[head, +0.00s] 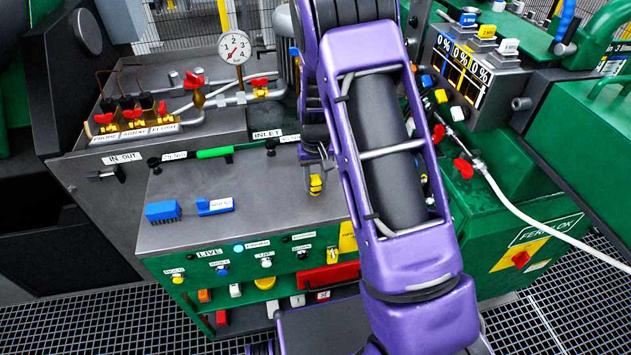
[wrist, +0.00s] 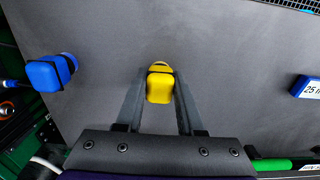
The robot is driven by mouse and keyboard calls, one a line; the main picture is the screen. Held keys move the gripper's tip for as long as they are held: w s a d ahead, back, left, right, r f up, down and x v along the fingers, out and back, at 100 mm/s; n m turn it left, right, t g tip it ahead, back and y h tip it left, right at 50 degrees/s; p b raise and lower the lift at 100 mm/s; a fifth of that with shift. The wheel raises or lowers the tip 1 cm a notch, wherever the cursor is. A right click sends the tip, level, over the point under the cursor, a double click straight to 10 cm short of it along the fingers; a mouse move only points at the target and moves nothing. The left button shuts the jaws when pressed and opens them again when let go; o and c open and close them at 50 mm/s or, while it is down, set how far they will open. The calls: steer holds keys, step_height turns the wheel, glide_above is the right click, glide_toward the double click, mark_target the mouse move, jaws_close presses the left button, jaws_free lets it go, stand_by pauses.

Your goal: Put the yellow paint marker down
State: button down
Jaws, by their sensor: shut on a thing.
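The yellow paint marker (head: 316,184) is in my gripper (head: 316,176), low over the right part of the grey bench top (head: 265,205) in the head view. In the wrist view the yellow marker (wrist: 160,87) sits between the two fingertips of my gripper (wrist: 160,92), end towards the camera, with a dark band near its far end. The fingers are shut on it. Grey bench top (wrist: 225,70) lies behind it. I cannot tell whether the marker's lower end touches the surface.
A blue brush (head: 163,211) and a labelled blue block (head: 215,205) lie on the left of the bench top. A blue-capped thing (wrist: 50,73) is left in the wrist view. Bench top around the gripper is clear.

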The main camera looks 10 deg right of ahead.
mark_target(315, 179)
steer(key=c, duration=0.5)
jaws_free()
steer(key=shift+f, duration=0.2)
step_height(315, 179, up, 18)
steer(key=shift+s+a+f+p, duration=0.15)
steer(key=shift+f+p, duration=0.1)
steer(key=shift+p, duration=0.05)
